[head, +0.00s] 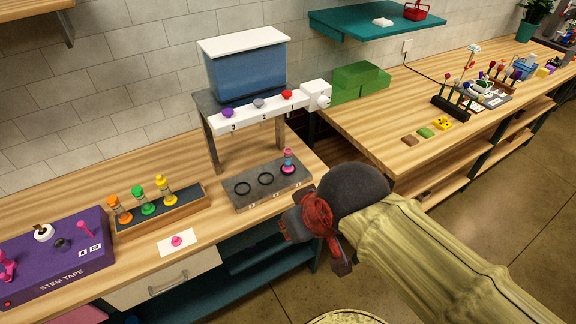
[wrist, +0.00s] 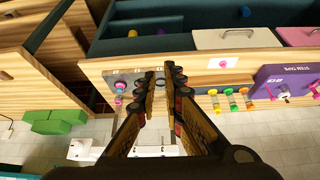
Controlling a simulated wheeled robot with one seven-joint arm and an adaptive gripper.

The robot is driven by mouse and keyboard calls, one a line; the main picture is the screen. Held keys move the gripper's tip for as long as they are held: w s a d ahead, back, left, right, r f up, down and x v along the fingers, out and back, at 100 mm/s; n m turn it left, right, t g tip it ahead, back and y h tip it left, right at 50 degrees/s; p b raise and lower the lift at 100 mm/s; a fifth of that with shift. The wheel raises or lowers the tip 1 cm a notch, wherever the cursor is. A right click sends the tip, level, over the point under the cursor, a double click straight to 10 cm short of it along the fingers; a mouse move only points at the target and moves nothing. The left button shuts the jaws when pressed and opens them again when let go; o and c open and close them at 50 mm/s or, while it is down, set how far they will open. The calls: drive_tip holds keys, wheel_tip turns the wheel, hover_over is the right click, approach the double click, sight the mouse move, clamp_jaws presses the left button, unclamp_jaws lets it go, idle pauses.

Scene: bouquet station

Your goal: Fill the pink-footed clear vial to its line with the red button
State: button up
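The pink-footed clear vial (head: 288,163) stands upright in the right-hand spot of the grey tray (head: 242,204), below the dispenser. Its body looks bluish; its line and fill level are too small to read. It also shows left of my fingers in the wrist view (wrist: 120,93). The red button (head: 287,94) sits on the dispenser's white bar above label 1, right of a grey and a purple button. My gripper (head: 313,245) is in front of the tray's right end, apart from vial and button. In the wrist view its fingertips (wrist: 159,72) have a narrow, empty gap.
The dispenser's blue tank (head: 245,72) stands behind the bar. A wooden rack (head: 163,218) with orange, green and yellow vials, a white card (head: 190,243) and a purple stem tape box (head: 62,275) lie left. Green blocks (head: 357,83) stand right of the dispenser.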

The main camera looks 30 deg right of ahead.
clamp_jaws()
idle(0.3)
drive_tip(key=shift+r, duration=0.1)
idle(0.7)
